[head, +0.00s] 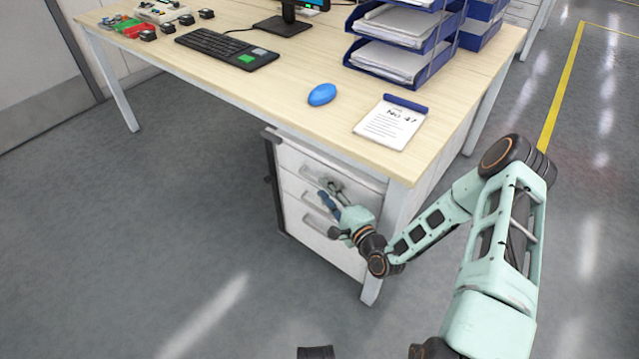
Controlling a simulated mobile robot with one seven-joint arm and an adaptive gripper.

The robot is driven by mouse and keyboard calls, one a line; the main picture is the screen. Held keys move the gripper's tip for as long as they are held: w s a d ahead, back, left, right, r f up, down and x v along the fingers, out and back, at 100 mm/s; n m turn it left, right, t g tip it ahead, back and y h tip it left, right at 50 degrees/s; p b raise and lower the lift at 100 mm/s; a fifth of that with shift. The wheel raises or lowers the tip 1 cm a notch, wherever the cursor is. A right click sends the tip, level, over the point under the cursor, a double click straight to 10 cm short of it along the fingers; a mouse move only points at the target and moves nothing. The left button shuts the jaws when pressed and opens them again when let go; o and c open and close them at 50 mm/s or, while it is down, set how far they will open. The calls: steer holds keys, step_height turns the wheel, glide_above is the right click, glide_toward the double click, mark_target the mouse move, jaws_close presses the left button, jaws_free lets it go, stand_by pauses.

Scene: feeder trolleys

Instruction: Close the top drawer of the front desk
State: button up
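The front desk (290,75) has a light wood top and pale legs. A white drawer unit (347,258) stands under its front right part, with several drawer fronts stacked one above the other. The top drawer (300,152) is just under the desk top.
On the desk are a blue mouse (322,94), a notepad (390,124), a keyboard (226,49), paper trays (398,62) and a monitor stand (283,25). The desk's front right leg (394,220) is close to my forearm. The floor (150,230) at front left is clear.

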steer(key=v, duration=0.7)
steer(key=shift+s, duration=0.1)
